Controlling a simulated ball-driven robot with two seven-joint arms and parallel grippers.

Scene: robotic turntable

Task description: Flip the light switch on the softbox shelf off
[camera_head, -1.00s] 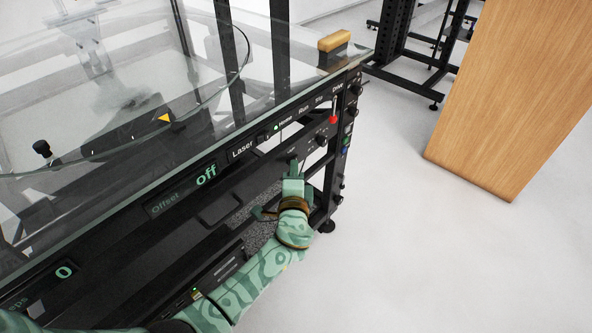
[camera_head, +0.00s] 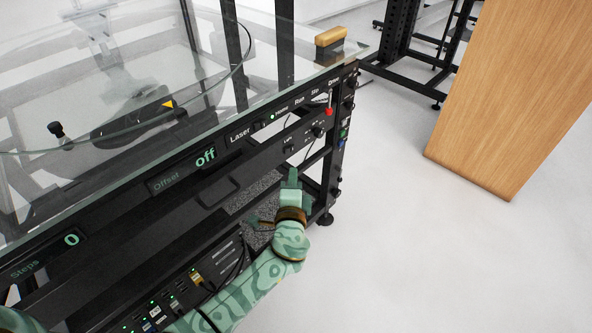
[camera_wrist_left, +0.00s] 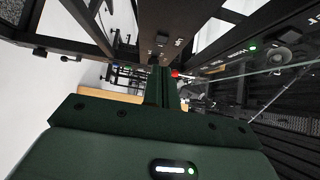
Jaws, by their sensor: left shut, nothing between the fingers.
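The light switch (camera_head: 289,149) is a small dark control on the black shelf front (camera_head: 268,150), under a small white label. Whether it is flipped on or off is too small to tell. My left gripper (camera_head: 292,174) is just below the switch in the head view, pointing up toward it, shut and empty. A gap shows between its tips and the switch. In the left wrist view, the shut fingers (camera_wrist_left: 163,85) point toward a dark panel (camera_wrist_left: 165,22) with small controls. My right gripper is not in view.
A glass top (camera_head: 110,125) covers the black rack, with a wooden-handled brush (camera_head: 330,41) at its corner. A wooden panel (camera_head: 510,100) stands right. The floor (camera_head: 440,260) is clear.

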